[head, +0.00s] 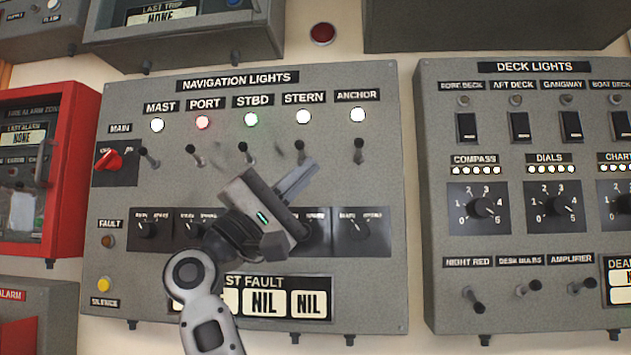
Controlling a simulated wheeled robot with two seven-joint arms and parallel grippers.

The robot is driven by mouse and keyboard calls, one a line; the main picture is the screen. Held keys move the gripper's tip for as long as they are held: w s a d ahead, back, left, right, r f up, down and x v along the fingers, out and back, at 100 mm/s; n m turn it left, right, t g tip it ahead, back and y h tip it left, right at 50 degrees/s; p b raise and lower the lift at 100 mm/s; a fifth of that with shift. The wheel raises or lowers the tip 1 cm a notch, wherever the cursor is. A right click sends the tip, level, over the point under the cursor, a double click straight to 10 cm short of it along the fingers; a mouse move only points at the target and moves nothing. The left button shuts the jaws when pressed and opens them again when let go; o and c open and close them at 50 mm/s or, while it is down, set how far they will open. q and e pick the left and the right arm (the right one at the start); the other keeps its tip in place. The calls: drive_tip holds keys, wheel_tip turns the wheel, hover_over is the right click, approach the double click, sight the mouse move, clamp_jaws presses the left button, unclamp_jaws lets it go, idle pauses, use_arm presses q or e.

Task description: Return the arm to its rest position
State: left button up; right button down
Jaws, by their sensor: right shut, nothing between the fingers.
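My right gripper (299,183) is in front of the navigation lights panel (375,275), at its middle. It is shut and holds nothing. Its fingers point up and to the right, below the STBD and STERN toggle switches. My arm comes up from the bottom of the view and hides some of the lower knobs and part of the last fault display (330,282). I cannot tell whether the fingers touch the panel. My left gripper is not in view.
Mast, port, starboard, stern and anchor lamps (357,115) are lit. A red main switch (109,160) is at the panel's left. The deck lights panel (440,130) stands to the right, a red alarm box (62,130) to the left. Other boxes hang above.

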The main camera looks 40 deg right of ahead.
drive_tip(key=shift+s+a+f, duration=0.1)
drive_tip(key=shift+a+f, duration=0.1)
drive_tip(key=shift+a, duration=0.25)
